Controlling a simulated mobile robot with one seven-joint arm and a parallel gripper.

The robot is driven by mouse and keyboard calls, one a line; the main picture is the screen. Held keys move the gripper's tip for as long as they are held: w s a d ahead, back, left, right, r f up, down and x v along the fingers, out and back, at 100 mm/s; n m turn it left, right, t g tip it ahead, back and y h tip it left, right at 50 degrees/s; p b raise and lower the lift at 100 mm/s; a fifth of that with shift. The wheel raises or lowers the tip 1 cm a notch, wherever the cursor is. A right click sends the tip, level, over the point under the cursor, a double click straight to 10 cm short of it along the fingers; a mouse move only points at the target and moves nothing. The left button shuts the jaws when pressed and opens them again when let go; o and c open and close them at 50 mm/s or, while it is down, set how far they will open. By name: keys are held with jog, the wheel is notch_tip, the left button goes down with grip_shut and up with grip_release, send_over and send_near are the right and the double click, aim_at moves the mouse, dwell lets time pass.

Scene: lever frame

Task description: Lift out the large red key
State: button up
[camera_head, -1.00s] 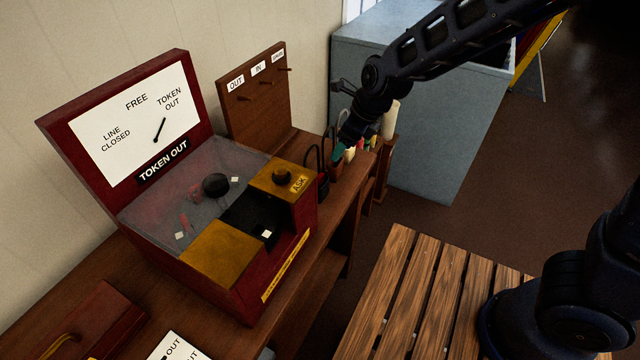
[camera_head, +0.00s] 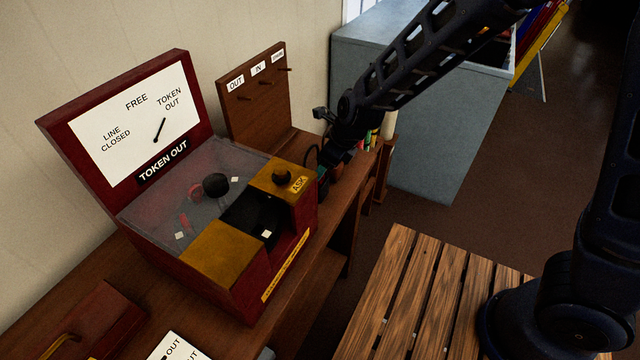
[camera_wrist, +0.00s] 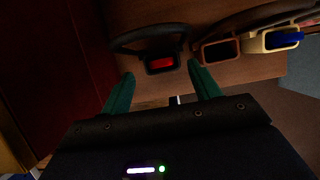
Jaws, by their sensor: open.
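A red block (camera_wrist: 162,63), which looks like the end of the red key, sits in the mouth of a black pouch (camera_wrist: 147,66) with a dark hoop. My gripper (camera_wrist: 160,72) is open. Its two green fingers point at the pouch, one tip on either side of it in the picture; I cannot tell their height above it. In the head view my gripper (camera_head: 322,178) is at the shelf just right of the dark red token box, and hides most of the pouch. Small red shapes (camera_head: 187,220) also show under the token box's clear cover.
The dark red token box (camera_head: 240,285) stands close on the left. A brown pouch (camera_wrist: 206,55) and a cream pouch (camera_wrist: 253,45) with a blue piece (camera_wrist: 288,38) stand to the right in the wrist view. A pegged wooden board (camera_head: 236,120) rises behind.

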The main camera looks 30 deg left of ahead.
aim_at(322, 185)
jog(key=shift+x, duration=2.05)
jog(key=shift+d, duration=0.2)
jog(key=shift+c, duration=0.2)
jog(key=c, duration=1.1)
